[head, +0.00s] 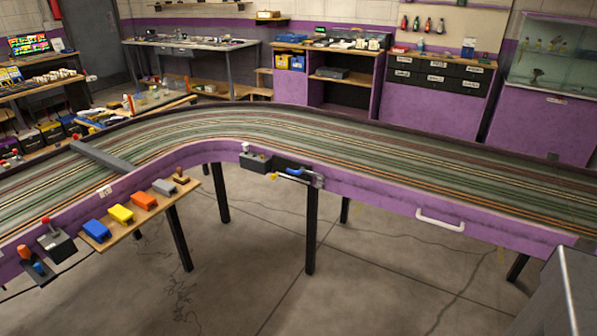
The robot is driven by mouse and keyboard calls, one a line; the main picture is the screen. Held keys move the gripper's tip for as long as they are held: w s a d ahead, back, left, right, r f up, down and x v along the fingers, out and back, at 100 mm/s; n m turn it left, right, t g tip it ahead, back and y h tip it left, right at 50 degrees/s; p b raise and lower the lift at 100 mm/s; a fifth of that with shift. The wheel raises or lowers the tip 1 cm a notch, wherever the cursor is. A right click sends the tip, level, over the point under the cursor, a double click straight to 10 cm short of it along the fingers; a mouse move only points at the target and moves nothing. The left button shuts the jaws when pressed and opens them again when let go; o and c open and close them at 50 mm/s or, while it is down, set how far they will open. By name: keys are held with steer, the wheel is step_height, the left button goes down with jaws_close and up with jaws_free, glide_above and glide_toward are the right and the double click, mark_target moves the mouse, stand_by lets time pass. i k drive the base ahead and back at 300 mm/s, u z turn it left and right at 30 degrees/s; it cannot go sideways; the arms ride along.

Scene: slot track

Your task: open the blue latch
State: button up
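A small blue latch (294,172) sits on the purple side of the slot track (370,190), near the middle of the head view. It is beside a grey metal bracket (316,180) and a dark box with a knob (255,162). A small yellow piece (274,177) shows at its left end. The latch is too small here to tell exactly how it sits in the bracket. My gripper is not in view.
A white handle (440,219) is on the purple side to the right. A wooden shelf (128,230) with coloured blocks sticks out at the left. Dark legs (311,232) stand below the track. The concrete floor (370,290) in front is clear.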

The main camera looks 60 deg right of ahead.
mark_target(301, 170)
steer(key=u, duration=0.05)
steer(key=i, duration=1)
steer(key=z, duration=0.1)
